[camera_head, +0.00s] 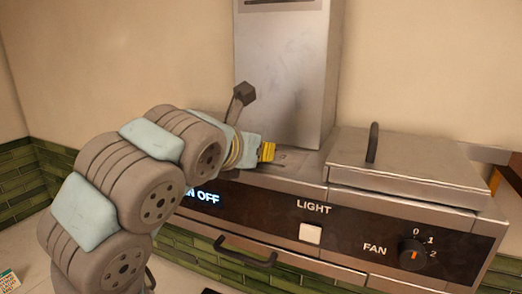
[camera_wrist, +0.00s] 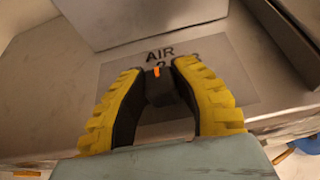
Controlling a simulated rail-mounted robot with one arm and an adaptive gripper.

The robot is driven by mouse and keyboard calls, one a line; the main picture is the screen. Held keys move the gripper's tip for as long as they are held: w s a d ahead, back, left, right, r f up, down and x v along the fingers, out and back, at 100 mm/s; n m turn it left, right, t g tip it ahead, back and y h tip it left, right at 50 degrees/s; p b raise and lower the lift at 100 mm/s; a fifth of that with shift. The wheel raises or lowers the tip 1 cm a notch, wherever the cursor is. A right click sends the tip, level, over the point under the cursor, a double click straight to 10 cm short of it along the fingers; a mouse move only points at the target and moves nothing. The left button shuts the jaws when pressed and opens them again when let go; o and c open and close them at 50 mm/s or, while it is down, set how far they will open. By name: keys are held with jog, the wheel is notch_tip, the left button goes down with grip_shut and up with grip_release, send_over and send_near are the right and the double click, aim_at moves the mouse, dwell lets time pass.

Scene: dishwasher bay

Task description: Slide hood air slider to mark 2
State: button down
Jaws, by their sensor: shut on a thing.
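The air slider's dark knob (camera_wrist: 158,88), with an orange pointer line, sits between the yellow fingers of my gripper (camera_wrist: 157,72) in the wrist view. My gripper is shut on it. A pale scale plate (camera_wrist: 235,83) lettered AIR lies on the hood top under the fingers. The pointer stands at or just below a numeral that looks like 2; the fingers hide part of the scale. In the head view my gripper (camera_head: 267,152) is low over the hood top in front of the steel duct, and it hides the knob.
The steel duct (camera_head: 282,75) rises close behind my gripper. A raised lid with a dark handle (camera_head: 373,142) is to the right. The hood front has a FAN knob (camera_head: 412,253), a LIGHT switch (camera_head: 311,233), a lit display (camera_head: 203,196) and a bar handle (camera_head: 246,252).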

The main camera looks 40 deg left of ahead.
dwell(0.3)
jog(key=c, duration=0.8)
grip_release()
jog(key=shift+s+r, duration=0.25)
jog(key=shift+s, duration=0.25)
jog(key=v, duration=1.1)
jog(key=shift+d, duration=0.15)
jog(key=shift+f, duration=0.2)
